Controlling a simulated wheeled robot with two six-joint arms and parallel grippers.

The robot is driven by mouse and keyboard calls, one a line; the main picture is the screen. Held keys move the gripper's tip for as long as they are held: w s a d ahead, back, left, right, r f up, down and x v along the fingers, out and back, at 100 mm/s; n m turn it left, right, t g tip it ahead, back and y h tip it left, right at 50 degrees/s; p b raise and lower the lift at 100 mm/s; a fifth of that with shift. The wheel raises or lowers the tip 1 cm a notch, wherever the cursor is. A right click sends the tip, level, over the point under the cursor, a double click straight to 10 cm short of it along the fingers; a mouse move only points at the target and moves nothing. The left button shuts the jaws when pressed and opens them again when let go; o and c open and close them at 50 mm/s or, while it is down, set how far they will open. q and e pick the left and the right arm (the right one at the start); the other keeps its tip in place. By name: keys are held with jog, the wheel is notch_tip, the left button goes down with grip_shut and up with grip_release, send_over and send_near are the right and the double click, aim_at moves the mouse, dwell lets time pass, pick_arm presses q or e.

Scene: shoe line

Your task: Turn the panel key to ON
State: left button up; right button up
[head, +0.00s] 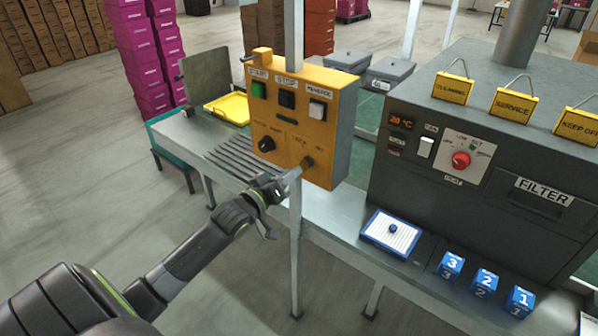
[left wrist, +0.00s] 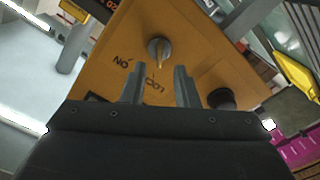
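The yellow control panel (head: 300,115) stands upright on a post over the bench. Its key switch (head: 307,162) is at the lower right of the panel face. In the left wrist view the panel is upside down, and the round grey key switch (left wrist: 158,47) has its pale pointer towards the LOCK label (left wrist: 155,83), with the ON label (left wrist: 122,63) to the left. My left gripper (head: 292,179) is just in front of the switch. In the wrist view its fingers (left wrist: 160,72) are apart and empty, with the switch beyond their tips. My right gripper is not in view.
A black knob (head: 267,144) sits left of the key switch. Green, black and white buttons are above. A grey metal post (head: 296,250) stands close to my left gripper. A dark oven unit (head: 450,150) is at right, with blue numbered blocks (head: 486,282) on the bench.

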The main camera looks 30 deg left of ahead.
aim_at(305, 165)
pick_arm(q)
jog(key=w, duration=0.4)
jog(key=shift+w+d+b, duration=0.2)
jog(key=shift+w+b, duration=0.05)
jog(key=shift+b, duration=0.05)
grip_shut()
